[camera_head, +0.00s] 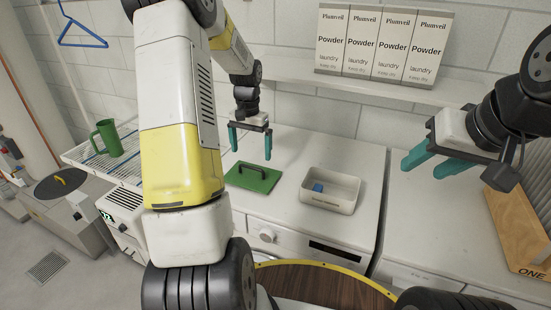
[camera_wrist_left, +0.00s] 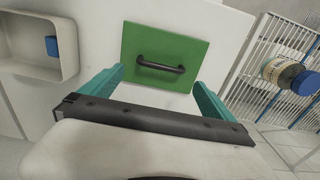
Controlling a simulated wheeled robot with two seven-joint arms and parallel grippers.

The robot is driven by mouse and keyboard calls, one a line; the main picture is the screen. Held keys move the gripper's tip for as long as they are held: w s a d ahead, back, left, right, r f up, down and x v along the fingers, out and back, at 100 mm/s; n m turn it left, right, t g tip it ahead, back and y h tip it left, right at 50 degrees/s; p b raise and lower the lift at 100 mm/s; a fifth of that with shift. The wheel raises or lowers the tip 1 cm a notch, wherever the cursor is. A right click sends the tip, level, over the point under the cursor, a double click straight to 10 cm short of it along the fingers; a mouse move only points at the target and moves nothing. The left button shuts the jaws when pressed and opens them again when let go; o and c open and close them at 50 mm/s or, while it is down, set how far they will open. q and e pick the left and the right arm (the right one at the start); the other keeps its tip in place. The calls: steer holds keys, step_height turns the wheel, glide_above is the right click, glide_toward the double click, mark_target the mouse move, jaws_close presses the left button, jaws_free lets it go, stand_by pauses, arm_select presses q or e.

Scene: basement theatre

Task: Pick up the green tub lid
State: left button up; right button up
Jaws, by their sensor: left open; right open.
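The green tub lid (camera_head: 253,177) is a flat square with a dark bar handle. It lies on the white machine top, left of the cream tub. In the left wrist view the lid (camera_wrist_left: 164,56) lies ahead of my fingertips, its handle crossing between them. My left gripper (camera_head: 249,154) is open and empty, its teal fingers pointing down above the far side of the lid. My right gripper (camera_head: 416,160) is open and empty at the right, above the neighbouring white top.
The cream tub (camera_head: 330,205) holds a small blue block (camera_head: 317,187). A green mug (camera_head: 107,137) stands on a wire rack at the left. Powder boxes (camera_head: 380,45) stand on a wall shelf. A wooden box (camera_head: 518,230) stands at the right.

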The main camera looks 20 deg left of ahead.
mark_target(251, 168)
arm_select(q)
steer(key=shift+w+f, duration=0.1)
steer(key=shift+f, duration=0.35)
step_height(251, 168, down, 7)
steer(key=shift+a+f, duration=0.1)
steer(key=shift+a, duration=0.05)
steer(key=shift+s, duration=0.2)
steer(key=shift+c, duration=0.2)
steer(key=c, duration=1)
